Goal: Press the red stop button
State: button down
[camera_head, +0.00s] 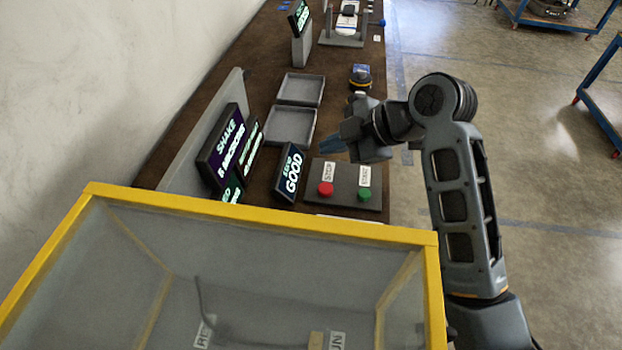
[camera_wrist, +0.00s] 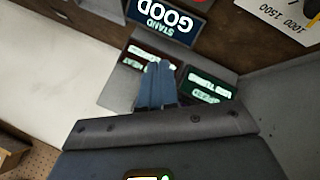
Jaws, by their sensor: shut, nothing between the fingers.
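The red stop button (camera_head: 326,188) sits on a dark grey panel (camera_head: 345,203), below a white STOP label (camera_head: 328,172). A green button (camera_head: 364,194) is to its right on the same panel. My gripper (camera_head: 333,148) is above and beyond the panel in the head view, its blue fingers pointing left, apart from the button. In the wrist view the blue fingers (camera_wrist: 157,85) are closed together with nothing between them. A small red part (camera_wrist: 198,1) shows at that view's top edge; I cannot tell if it is the button.
A STAND GOOD sign (camera_head: 290,172) stands left of the panel, with the SHAKE display (camera_head: 222,148) further left. Two grey trays (camera_head: 291,126) lie beyond. A yellow-framed clear box (camera_head: 260,222) fills the near side.

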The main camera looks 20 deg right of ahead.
aim_at(329, 190)
dwell(0.3)
notch_tip(329, 190, down, 9)
jog(key=b, duration=0.6)
jog(key=shift+b, duration=0.4)
dwell(1.6)
jog(key=shift+f, duration=0.35)
jog(key=shift+f+b, duration=0.5)
jog(key=shift+b, duration=0.05)
dwell(0.7)
jog(key=shift+r, duration=0.1)
jog(key=shift+r+p, duration=0.75)
jog(key=shift+r, duration=0.1)
jog(key=shift+r+p, duration=1.95)
jog(key=shift+r, duration=0.55)
